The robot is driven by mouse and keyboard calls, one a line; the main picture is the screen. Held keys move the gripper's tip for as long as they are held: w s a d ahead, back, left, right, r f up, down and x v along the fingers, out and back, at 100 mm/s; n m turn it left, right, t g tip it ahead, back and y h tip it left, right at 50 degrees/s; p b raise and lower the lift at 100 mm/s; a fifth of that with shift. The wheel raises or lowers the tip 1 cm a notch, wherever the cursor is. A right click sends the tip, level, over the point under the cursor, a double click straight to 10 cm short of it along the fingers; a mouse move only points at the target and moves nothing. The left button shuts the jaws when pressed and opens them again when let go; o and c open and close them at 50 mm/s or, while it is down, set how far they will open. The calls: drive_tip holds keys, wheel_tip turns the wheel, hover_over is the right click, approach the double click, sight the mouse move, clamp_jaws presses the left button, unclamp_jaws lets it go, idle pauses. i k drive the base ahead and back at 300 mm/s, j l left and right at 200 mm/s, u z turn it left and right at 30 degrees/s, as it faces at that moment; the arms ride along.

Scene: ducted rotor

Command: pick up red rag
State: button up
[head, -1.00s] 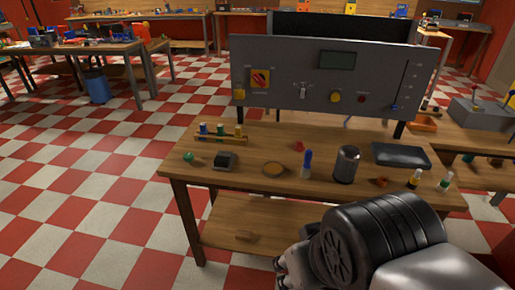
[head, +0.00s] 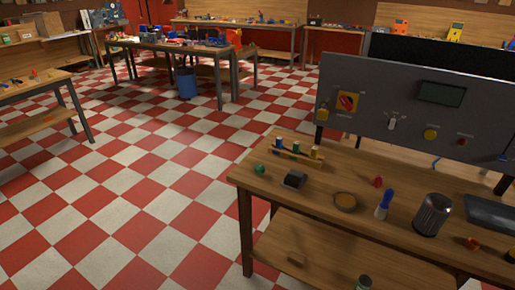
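I cannot make out a red rag for certain. A small red thing (head: 377,182) sits on the near workbench (head: 330,178), behind a blue-topped upright item (head: 383,204). A small orange-red thing (head: 472,243) lies nearer the bench's front right. A red-orange shape (head: 234,38) shows at the right end of the far table (head: 150,46), too small to identify. My gripper is not in view.
The near bench carries a dark metal can (head: 432,214), a round brown dish (head: 345,202), a black box (head: 295,179), a green ball (head: 260,168) and a grey control panel (head: 410,100). A blue bin (head: 187,83) stands under the far table. The checkered floor at left is open.

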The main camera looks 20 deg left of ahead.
sight(378, 181)
drive_tip(key=u, duration=5.15)
drive_tip(key=z, duration=5.15)
drive_tip(key=i+l+u, duration=0.35)
drive_tip(key=i, duration=0.2)
drive_tip(key=i+l+u, duration=0.35)
drive_tip(key=i+l, duration=0.15)
